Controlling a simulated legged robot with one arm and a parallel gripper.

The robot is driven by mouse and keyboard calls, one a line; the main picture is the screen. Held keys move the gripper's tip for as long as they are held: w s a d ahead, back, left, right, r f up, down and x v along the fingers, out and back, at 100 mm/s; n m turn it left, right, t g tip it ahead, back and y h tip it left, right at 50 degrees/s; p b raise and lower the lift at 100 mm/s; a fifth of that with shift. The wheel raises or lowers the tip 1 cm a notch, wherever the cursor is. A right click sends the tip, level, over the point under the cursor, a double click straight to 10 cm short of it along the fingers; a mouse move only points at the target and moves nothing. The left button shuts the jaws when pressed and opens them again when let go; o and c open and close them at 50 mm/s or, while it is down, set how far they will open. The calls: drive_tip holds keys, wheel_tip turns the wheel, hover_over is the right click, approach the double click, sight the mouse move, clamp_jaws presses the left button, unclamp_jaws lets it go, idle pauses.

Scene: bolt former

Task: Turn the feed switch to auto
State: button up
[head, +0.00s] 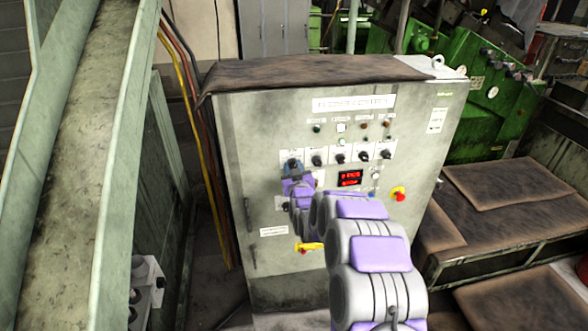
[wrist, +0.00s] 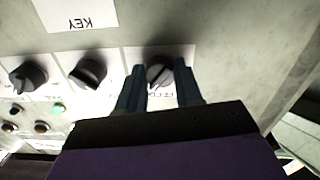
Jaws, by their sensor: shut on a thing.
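The grey feeder control cabinet (head: 262,225) has a row of black rotary switches on white plates. My gripper (head: 292,165) is at the leftmost switch of that row and covers it in the head view. In the wrist view my gripper (wrist: 160,85) has one blue finger on each side of a dark rotary knob (wrist: 159,70) and is shut on it. The knob's pointer line is slanted. Its label is partly hidden by the fingers, so I cannot read which setting it points to.
More switches (head: 340,154) sit to the right, with indicator lamps above. A sloped metal chute (head: 75,170) stands at the left and green machinery (head: 490,100) at the right.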

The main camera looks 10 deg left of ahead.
drive_tip(key=shift+r+m, duration=0.35)
drive_tip(key=shift+m, duration=0.55)
drive_tip(key=o, duration=0.7)
drive_tip(key=shift+a, duration=0.1)
drive_tip(key=shift+c, duration=0.2)
drive_tip(key=o, duration=0.4)
drive_tip(key=shift+f, duration=0.2)
drive_tip(key=p+v, duration=0.2)
drive_tip(key=v, duration=1.5)
drive_tip(key=shift+s, duration=0.15)
